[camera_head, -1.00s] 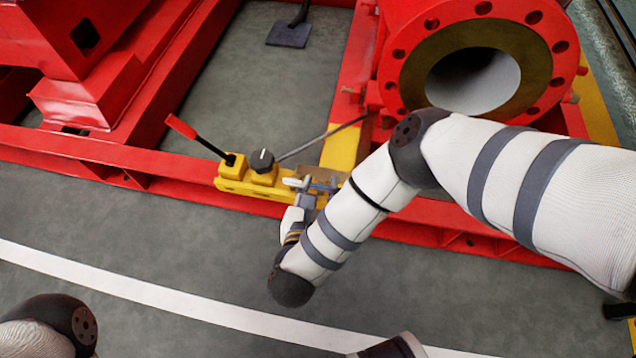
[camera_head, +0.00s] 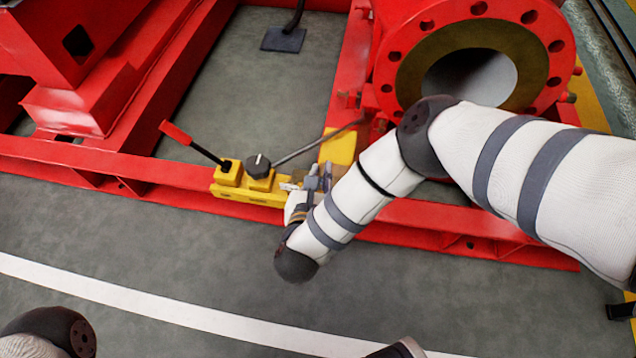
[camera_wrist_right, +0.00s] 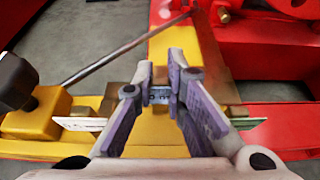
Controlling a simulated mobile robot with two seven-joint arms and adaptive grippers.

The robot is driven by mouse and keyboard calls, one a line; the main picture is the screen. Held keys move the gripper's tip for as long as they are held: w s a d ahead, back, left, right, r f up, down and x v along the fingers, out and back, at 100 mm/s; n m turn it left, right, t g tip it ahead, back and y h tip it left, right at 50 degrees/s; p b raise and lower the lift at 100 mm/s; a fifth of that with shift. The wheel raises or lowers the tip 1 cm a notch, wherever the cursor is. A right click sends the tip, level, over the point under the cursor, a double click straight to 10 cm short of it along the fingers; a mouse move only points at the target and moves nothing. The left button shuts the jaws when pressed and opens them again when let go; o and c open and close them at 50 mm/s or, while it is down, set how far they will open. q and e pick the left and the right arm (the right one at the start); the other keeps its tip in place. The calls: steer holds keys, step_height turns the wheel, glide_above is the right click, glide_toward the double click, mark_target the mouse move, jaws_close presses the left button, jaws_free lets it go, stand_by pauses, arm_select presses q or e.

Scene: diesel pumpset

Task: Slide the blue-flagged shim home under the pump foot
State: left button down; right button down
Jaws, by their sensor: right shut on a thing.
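My right gripper (camera_head: 316,182) is at the red frame's edge, just in front of a yellow block (camera_head: 340,146) below the pump flange. The rest of the shim is hidden by the fingers. The yellow block (camera_wrist_right: 182,52) runs away from the fingertips. I cannot make out how far the shim lies under the pump foot. My left gripper is out of view.
A yellow device with a red-handled lever (camera_head: 230,180) and a black knob (camera_head: 258,163) stands left of the gripper. A thin grey bar (camera_head: 312,144) slants behind it. The red pump flange (camera_head: 388,60) rises close above my arm. Grey floor in front is clear.

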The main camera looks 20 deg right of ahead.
steer(key=shift+w+d, duration=0.65)
steer(key=shift+w, duration=0.25)
steer(key=c, duration=1.6)
jaws_free()
steer(key=v, duration=1.2)
